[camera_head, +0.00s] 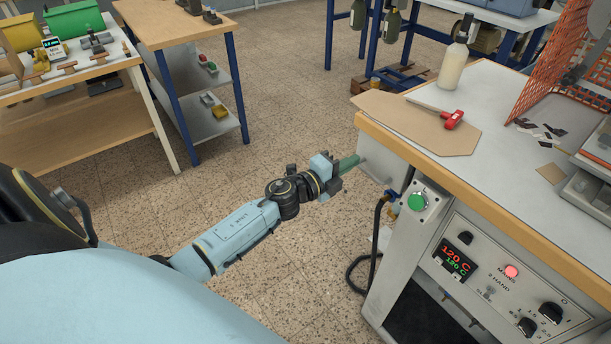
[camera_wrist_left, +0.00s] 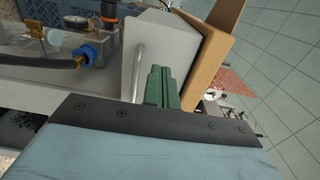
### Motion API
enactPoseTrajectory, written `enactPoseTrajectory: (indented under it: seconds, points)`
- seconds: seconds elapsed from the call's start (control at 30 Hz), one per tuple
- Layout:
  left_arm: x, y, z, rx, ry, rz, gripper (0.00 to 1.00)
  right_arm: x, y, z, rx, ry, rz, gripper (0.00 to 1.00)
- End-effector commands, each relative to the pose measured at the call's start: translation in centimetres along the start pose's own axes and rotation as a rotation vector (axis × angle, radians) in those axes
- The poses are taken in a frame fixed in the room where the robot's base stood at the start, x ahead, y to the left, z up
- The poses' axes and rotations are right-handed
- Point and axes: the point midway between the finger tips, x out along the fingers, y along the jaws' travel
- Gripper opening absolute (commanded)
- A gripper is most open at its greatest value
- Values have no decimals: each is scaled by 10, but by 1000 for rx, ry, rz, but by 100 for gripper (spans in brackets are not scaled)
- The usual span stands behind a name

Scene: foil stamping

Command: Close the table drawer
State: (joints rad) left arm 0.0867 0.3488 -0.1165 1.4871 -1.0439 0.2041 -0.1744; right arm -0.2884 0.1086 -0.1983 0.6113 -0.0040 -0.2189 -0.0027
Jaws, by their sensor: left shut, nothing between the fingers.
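The table drawer (camera_head: 382,168) is a pale grey box under the left end of the wood-edged table top (camera_head: 470,192). In the left wrist view its grey front (camera_wrist_left: 165,42) carries an upright metal bar handle (camera_wrist_left: 138,72). I cannot tell how far the drawer stands out from the table. My left gripper (camera_head: 350,162) is shut and empty. Its green fingers (camera_wrist_left: 160,76) point at the drawer front, beside the handle. The tips are at or very near the front; contact cannot be told. My right gripper is not in view.
The control panel (camera_head: 500,275) faces the front. A cardboard sheet (camera_head: 405,118), red tool (camera_head: 452,120) and bottle (camera_head: 453,66) are on the table. The floor (camera_head: 270,120) left of it is clear.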

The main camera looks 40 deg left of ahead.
Motion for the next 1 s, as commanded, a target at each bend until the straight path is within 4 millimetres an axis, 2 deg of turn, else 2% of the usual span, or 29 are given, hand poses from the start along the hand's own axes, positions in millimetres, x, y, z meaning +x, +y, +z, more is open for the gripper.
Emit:
enactPoseTrajectory:
  seconds: [0.03, 0.2, 0.43, 0.6, 0.87, 0.97, 1.0]
  points:
    - [-13, 1, 0, 0, 0, 3, 0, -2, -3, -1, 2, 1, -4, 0]
    - [-48, 2, -1, 1, 1, 5, 0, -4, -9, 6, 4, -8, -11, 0]
    - [-85, 2, -1, -1, 1, 5, 0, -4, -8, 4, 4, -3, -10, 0]
    - [-97, 2, -1, -1, 2, 4, 0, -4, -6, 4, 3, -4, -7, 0]
    - [-100, 5, 0, -10, -3, 10, 0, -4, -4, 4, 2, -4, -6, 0]
    - [-104, 30, 4, -78, -36, 52, 0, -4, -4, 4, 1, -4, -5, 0]
    - [-108, 47, 6, -128, -61, 82, 0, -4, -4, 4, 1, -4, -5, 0]
